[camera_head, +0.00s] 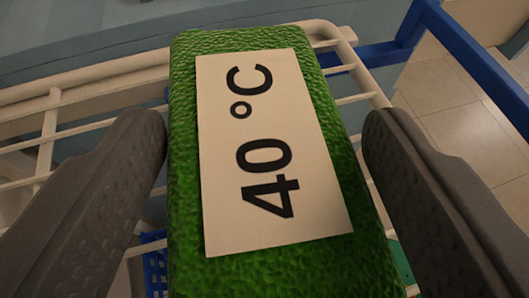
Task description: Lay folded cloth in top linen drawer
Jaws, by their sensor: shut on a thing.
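A green, rough-textured block-like bundle (183,200), which I take to be the folded cloth, fills the middle of the view. It bears a cream label (275,150) reading "40 °C", turned sideways. My gripper (266,125) has one dark grey finger on each side of the green bundle and is shut on it. The lower end of the bundle runs out of the picture. No linen drawer can be made out in this view.
A white wire rack (48,135) lies beneath and behind the bundle. A blue bar frame (455,40) crosses the upper right. Tiled floor (450,110) shows at the right. A blue-grey surface (90,50) is at the top left. A blue mesh piece (154,262) shows low down.

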